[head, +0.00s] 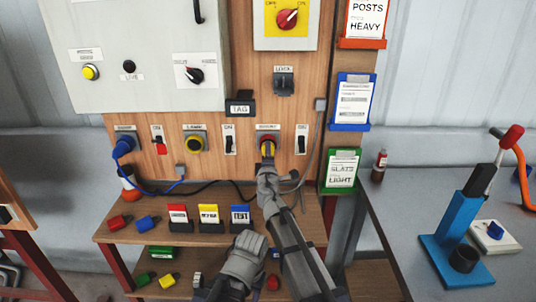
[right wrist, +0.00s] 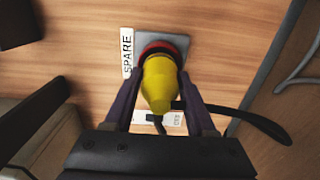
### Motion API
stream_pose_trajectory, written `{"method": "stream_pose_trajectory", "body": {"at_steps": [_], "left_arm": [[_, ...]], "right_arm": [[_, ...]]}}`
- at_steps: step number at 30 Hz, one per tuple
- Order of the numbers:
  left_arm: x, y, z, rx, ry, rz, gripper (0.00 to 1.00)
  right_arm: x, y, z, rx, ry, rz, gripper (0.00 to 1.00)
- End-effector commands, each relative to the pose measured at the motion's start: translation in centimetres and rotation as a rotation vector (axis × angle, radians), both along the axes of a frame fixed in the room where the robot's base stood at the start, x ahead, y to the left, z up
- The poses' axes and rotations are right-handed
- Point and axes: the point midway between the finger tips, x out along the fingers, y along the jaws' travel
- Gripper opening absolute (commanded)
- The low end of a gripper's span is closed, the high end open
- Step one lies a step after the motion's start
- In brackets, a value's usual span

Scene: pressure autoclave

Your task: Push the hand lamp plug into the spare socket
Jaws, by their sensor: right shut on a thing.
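The yellow hand lamp plug (right wrist: 158,82) is between the two fingers of my right gripper (right wrist: 152,88), which is shut on it. In the right wrist view, the plug's front is at the red-ringed spare socket (right wrist: 180,44) on a grey plate beside the label SPARE. Its front end is hidden, so I cannot tell how deep it sits.
Switches (head: 229,140) flank the sockets. A dark cable (right wrist: 250,118) runs right from the plug.

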Motion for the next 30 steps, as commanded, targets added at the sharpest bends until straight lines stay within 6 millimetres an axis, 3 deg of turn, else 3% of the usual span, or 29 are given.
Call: {"method": "stream_pose_trajectory", "body": {"at_steps": [21, 22, 30], "left_arm": [[0.0, 0.0, 0.0, 0.000, 0.000, 0.000, 0.50], [0.0, 0.0, 0.0, 0.000, 0.000, 0.000, 0.50], [0.0, 0.0, 0.0, 0.000, 0.000, 0.000, 0.50]], "right_arm": [[1.3, 0.0, 0.0, 0.000, 0.000, 0.000, 0.00], [1.2, 0.0, 0.0, 0.000, 0.000, 0.000, 0.58], [1.2, 0.0, 0.0, 0.000, 0.000, 0.000, 0.89]]}}
